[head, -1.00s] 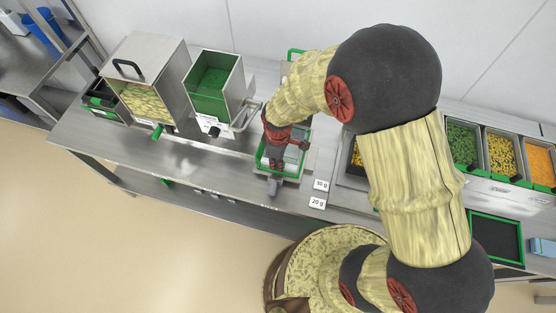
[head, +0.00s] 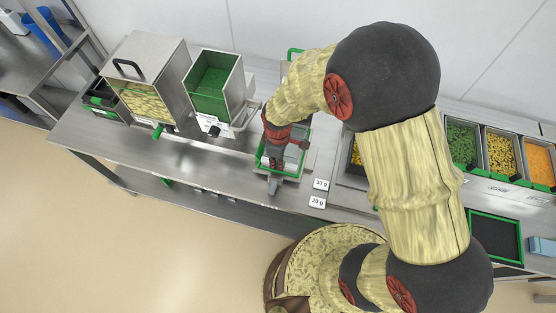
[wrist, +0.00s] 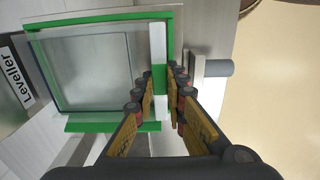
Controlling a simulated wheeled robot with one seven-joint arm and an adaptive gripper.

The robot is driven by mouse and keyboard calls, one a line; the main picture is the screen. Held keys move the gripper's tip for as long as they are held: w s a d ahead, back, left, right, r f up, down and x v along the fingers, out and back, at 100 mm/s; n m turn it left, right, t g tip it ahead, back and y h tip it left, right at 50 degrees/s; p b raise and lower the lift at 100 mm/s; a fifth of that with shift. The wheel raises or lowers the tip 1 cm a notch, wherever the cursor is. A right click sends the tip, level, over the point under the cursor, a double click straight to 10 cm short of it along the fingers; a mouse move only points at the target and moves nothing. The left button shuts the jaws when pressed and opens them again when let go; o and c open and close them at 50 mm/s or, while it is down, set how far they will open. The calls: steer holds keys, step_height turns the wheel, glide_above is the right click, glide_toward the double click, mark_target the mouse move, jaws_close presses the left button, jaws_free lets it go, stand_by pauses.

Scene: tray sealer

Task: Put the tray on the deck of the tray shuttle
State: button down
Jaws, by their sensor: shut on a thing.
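The tray (head: 303,163) is a clear, shallow tray with a green rim. It hangs in or rests at my gripper (head: 275,163) near the middle of the steel bench. In the wrist view the tray (wrist: 98,17) fills the upper left and looks empty. My gripper (wrist: 160,90) is shut on its near rim, one finger on each side. A grey plate (wrist: 197,82) with a round grey handle (wrist: 218,67) shows just beyond that rim, probably the tray shuttle. The handle also shows in the head view (head: 273,187). I cannot tell whether the tray touches the deck.
A steel hopper box (head: 145,70) and a green-lined hopper (head: 213,83) stand to the left. Weight cards (head: 318,193) lie to the right, with several food bins (head: 500,155) beyond. The bench's front left is clear.

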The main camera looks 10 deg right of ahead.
stand_by(0.4)
steer(key=c, duration=1.7)
jaws_free()
steer(key=shift+c, duration=0.2)
steer(key=shift+c, duration=0.8)
steer(key=shift+c, duration=0.8)
steer(key=shift+r+p, duration=2.75)
steer(key=shift+r, duration=0.8)
